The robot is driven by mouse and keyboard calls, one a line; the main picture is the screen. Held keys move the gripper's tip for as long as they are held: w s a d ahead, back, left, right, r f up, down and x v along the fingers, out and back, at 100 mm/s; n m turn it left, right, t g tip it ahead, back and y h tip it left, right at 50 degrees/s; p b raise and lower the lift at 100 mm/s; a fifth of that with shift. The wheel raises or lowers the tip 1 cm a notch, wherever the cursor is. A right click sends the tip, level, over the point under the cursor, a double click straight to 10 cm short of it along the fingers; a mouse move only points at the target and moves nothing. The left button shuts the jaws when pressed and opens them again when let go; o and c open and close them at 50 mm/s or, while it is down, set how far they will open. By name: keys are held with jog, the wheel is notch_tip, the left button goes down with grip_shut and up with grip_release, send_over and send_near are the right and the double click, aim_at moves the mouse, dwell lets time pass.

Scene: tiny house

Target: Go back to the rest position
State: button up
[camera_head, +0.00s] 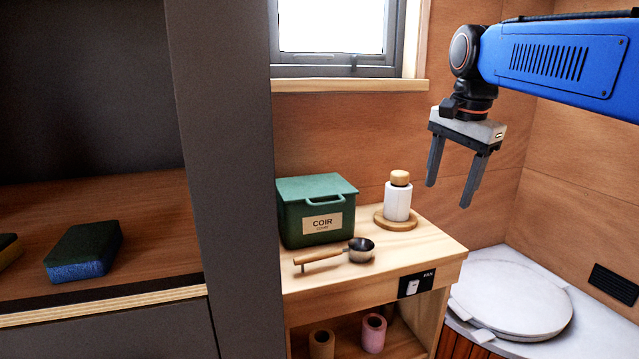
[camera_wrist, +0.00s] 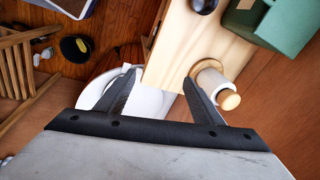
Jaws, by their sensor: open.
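My gripper (camera_head: 449,196) hangs from the blue arm at the upper right in the head view. Its two dark fingers are apart and point down, with nothing between them. It is above and to the right of the wooden stand (camera_head: 440,250), over the side of the round white lid (camera_head: 512,298). In the wrist view the fingers (camera_wrist: 158,78) are spread, with the white lid (camera_wrist: 95,92) and the stand's edge below. A white bottle with a wooden cap (camera_head: 398,200) stands upright on a round wooden coaster (camera_head: 385,222), apart from the gripper.
A green COIR box (camera_head: 318,212) and a metal scoop with a wooden handle (camera_head: 330,256) are on the stand. Rolls (camera_head: 373,333) sit on its lower shelf. A grey post (camera_head: 225,150) rises at left, beside a shelf with a sponge (camera_head: 84,252). A window (camera_head: 335,30) is behind.

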jog(key=s+d+f+n+t, duration=0.2)
jog(key=s+f+n, duration=0.9)
jog(key=s+f, duration=1.2)
notch_tip(320, 180, down, 2)
jog(key=shift+d+f+n, duration=0.25)
jog(key=shift+n, duration=0.15)
jog(key=shift+c, duration=0.2)
